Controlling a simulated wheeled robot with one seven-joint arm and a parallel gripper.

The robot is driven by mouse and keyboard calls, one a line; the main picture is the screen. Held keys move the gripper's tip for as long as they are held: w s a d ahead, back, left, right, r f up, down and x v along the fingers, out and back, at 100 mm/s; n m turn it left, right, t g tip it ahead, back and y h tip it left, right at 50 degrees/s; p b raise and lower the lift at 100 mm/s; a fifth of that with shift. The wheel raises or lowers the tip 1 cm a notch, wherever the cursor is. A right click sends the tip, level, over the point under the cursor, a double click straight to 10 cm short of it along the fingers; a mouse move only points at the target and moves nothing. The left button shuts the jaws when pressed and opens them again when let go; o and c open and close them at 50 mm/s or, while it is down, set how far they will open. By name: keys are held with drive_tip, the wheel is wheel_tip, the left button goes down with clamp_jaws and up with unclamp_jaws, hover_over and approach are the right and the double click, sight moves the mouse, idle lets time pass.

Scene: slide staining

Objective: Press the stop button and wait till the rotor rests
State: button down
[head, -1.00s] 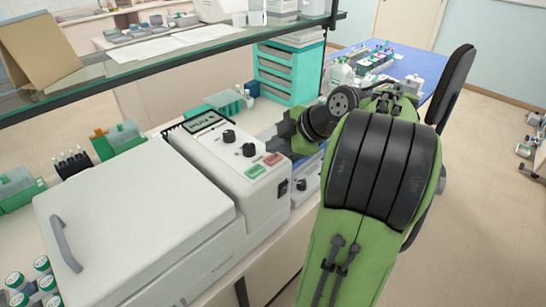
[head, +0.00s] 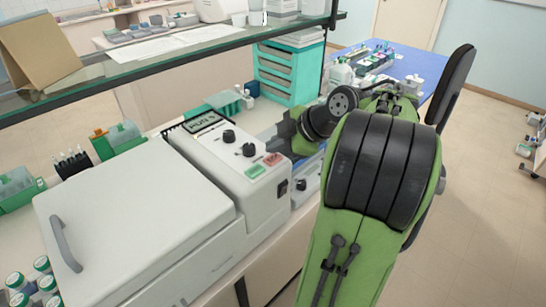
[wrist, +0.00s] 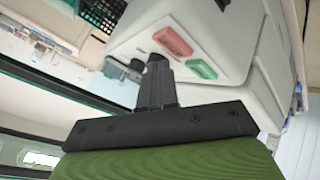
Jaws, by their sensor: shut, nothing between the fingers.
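The white centrifuge (head: 140,215) stands on the bench with its lid down, so the rotor is hidden. Its control panel has a small dark display (head: 205,122), whose text I cannot read surely, two black knobs (head: 228,136), a red button (head: 273,159) and a green button (head: 254,170). In the wrist view the red button (wrist: 172,41) and green button (wrist: 201,69) lie beyond my gripper (wrist: 158,68). My gripper is shut and empty, its tips close to the panel beside the red button. I cannot tell whether they touch the panel.
A glass shelf (head: 160,55) runs above the back of the bench. A teal drawer unit (head: 290,70) stands behind the centrifuge. Green-and-white boxes (head: 118,139) and several capped jars (head: 40,280) stand at the left. Open floor (head: 480,200) lies at the right.

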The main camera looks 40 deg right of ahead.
sight(276, 159)
drive_tip(key=shift+f, duration=0.1)
drive_tip(key=shift+f+b, duration=0.35)
drive_tip(key=shift+b, duration=0.2)
drive_tip(key=shift+f+b, duration=0.35)
drive_tip(key=shift+r, duration=0.15)
idle(0.4)
drive_tip(key=shift+r+p, duration=0.6)
drive_tip(key=shift+r, duration=0.15)
wheel_tip(276, 159, up, 5)
drive_tip(key=p, duration=0.4)
drive_tip(key=shift+p, duration=0.3)
